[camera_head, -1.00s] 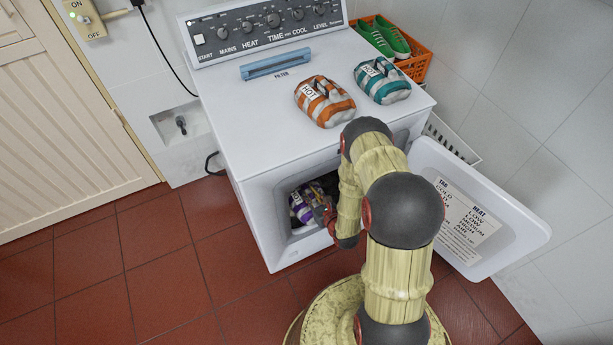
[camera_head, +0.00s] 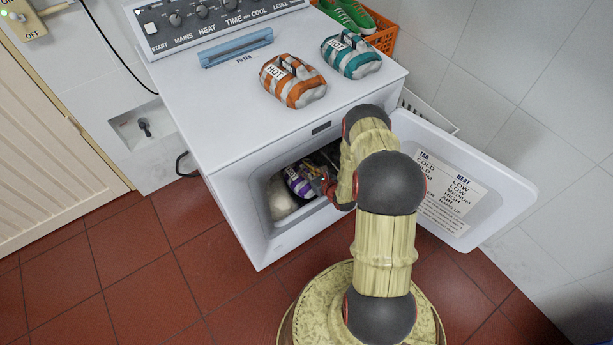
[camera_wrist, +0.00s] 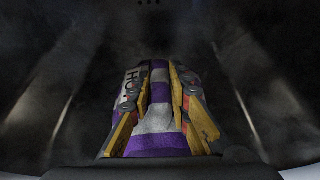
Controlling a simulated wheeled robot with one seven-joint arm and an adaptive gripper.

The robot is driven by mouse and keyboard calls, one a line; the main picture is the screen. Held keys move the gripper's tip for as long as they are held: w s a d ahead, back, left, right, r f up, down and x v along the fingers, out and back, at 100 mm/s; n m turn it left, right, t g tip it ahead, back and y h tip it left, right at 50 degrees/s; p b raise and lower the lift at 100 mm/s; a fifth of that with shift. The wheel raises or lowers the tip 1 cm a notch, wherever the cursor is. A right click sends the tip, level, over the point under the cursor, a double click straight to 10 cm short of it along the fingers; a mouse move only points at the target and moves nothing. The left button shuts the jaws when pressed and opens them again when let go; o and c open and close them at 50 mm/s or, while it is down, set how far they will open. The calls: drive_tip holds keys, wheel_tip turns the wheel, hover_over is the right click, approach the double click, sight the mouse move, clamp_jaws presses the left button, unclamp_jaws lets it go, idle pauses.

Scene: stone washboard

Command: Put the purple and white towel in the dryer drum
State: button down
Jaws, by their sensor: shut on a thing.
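The purple and white towel (camera_head: 298,181) is a striped bundle seen inside the opening of the dryer drum (camera_head: 283,203). In the wrist view the towel (camera_wrist: 157,120) fills the space between my fingers, with a white label partly in view at its left. My gripper (camera_wrist: 160,100) is shut on the towel, its yellow fingers pressed along both sides. The dark drum walls (camera_wrist: 65,85) surround the gripper and towel. In the head view the gripper (camera_head: 318,178) is partly hidden by my arm. I cannot tell whether the towel touches the drum floor.
The dryer door (camera_head: 450,190) stands open to the right. An orange towel (camera_head: 293,82) and a teal towel (camera_head: 351,58), both bundled, sit on the dryer top (camera_head: 220,105) near a blue filter (camera_head: 236,48). An orange crate (camera_head: 383,35) holds green shoes. The red floor at left is clear.

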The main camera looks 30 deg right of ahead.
sight(310, 176)
drive_tip(key=shift+w+d+f, duration=0.15)
drive_tip(key=shift+d+f, duration=0.1)
drive_tip(key=f, duration=0.1)
drive_tip(key=f+b, duration=0.2)
drive_tip(key=shift+w+d+f, duration=0.15)
drive_tip(key=shift+d+f, duration=0.1)
drive_tip(key=shift+f, duration=0.1)
drive_tip(key=shift+r, duration=0.1)
drive_tip(key=c, duration=1.7)
unclamp_jaws()
drive_tip(key=shift+f, duration=0.2)
drive_tip(key=shift+o, duration=0.2)
